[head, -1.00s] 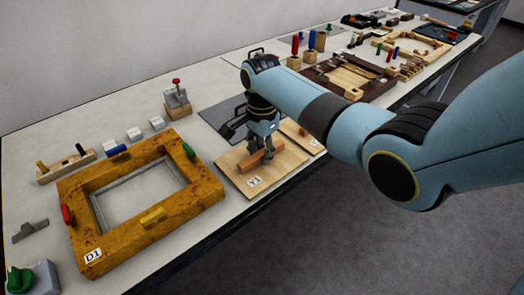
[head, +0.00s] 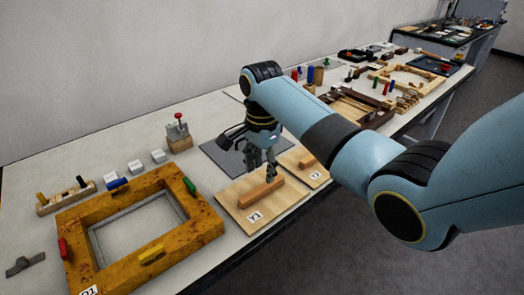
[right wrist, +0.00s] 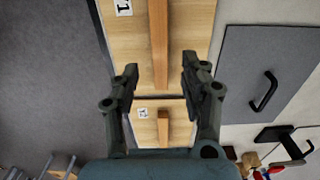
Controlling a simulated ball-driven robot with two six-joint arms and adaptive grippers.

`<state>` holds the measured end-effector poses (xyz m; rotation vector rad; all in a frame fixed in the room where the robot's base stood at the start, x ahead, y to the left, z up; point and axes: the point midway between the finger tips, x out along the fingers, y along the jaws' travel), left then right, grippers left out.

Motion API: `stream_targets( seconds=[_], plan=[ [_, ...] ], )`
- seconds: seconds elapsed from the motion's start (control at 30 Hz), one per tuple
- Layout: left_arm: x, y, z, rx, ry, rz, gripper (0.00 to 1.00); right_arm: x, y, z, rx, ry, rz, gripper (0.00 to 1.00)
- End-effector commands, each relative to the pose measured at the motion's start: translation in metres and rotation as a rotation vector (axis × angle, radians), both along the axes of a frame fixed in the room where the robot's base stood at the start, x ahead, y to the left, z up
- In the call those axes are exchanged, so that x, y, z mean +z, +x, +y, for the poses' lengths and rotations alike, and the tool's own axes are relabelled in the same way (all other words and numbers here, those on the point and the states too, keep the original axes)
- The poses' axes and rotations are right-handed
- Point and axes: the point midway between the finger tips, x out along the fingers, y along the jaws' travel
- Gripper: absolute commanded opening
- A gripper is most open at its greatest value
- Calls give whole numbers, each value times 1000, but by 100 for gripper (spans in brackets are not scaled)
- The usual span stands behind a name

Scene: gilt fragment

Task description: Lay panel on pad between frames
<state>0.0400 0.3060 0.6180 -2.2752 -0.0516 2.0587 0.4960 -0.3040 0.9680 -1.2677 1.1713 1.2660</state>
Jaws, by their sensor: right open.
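The light wood panel marked Y1 (head: 246,211) lies flat on the table and has a wooden bar (head: 261,193) across its top. A grey flat sheet (head: 219,158), which looks like the pad, lies just behind it. My right gripper (head: 270,168) is over the panel near the bar's far end, open and empty. In the right wrist view the bar (right wrist: 160,40) passes between the open fingertips (right wrist: 160,70), apart from both. The yellow-brown frame marked D1 (head: 72,238) is at the left. My left gripper is not in view.
A second panel (head: 311,175) with a shorter bar lies just right of Y1. A black handle (right wrist: 264,91) stands on the grey sheet. A dark brown frame (head: 368,121) is farther right. White blocks (head: 134,167) and a red-knobbed clamp (head: 178,135) stand behind D1.

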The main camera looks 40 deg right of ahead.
Motion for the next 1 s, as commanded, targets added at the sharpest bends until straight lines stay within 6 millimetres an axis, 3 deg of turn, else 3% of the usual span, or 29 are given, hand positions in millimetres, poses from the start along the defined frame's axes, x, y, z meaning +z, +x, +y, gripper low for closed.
stream_targets(
  seconds=[0.13, 0.33, 1.0],
  plan=[
    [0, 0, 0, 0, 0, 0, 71, 31, 1, 0, 1, 0, -3, 45],
    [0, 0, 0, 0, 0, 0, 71, 53, 1, 0, 0, 0, -1, 45],
    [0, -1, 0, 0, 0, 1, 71, 50, -7, 1, 37, -4, -4, 45]
  ],
)
